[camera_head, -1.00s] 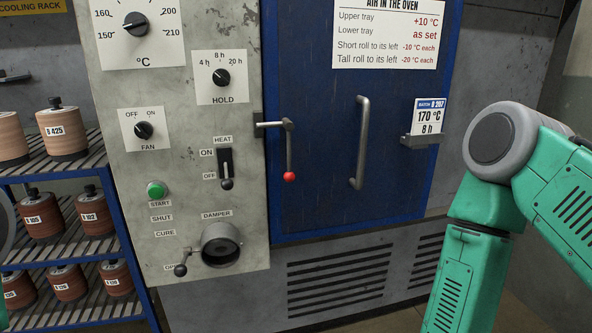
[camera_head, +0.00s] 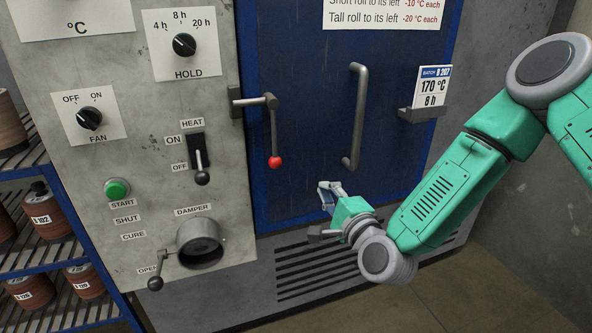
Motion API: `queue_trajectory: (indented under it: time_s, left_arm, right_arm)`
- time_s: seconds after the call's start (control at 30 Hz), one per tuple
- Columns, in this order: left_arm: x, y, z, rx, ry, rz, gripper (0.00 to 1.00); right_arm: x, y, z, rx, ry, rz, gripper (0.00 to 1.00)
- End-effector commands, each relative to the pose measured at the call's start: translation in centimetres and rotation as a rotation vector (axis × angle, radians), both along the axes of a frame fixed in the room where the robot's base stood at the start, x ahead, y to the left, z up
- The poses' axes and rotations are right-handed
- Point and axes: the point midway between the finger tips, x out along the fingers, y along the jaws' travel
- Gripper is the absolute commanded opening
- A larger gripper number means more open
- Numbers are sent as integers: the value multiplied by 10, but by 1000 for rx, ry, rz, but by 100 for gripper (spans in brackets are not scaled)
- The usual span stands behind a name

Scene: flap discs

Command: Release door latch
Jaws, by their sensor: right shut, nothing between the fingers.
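The blue oven door (camera_head: 310,120) fills the middle of the head view. Its latch (camera_head: 274,130) is a grey lever with a red ball at its lower end; the lever hangs down from a pivot at the door's left edge. A vertical grey door handle (camera_head: 355,118) stands to its right. My right gripper (camera_head: 327,189) is in front of the door's lower part, below and right of the red ball and below the handle. Its fingers are shut and empty, apart from both latch and handle. My left gripper is not in view.
A control panel left of the door carries a fan knob (camera_head: 89,118), a heat switch (camera_head: 200,160), a green start button (camera_head: 117,188) and a damper (camera_head: 200,243). A card holder (camera_head: 422,114) juts out at the door's right. A rack of rolls (camera_head: 62,250) stands far left.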

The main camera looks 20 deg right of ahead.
Motion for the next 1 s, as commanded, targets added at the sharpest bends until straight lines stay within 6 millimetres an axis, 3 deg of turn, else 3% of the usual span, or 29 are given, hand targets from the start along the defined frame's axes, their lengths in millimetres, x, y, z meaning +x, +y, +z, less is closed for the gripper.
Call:
queue_trajectory:
  time_s: [0.17, 0.57, 0.7, 1.0]
  left_arm:
    - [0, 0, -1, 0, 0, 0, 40]
    - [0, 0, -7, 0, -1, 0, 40]
    - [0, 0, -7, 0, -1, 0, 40]
    - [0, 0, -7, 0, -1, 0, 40]
  right_arm:
    - [19, 2, 0, -3, -3, 0, 0]
    - [102, 9, 1, -2, -1, 1, 0]
    - [102, 34, 6, -1, 0, 5, 0]
    - [104, 47, 9, -1, 1, 0, 0]
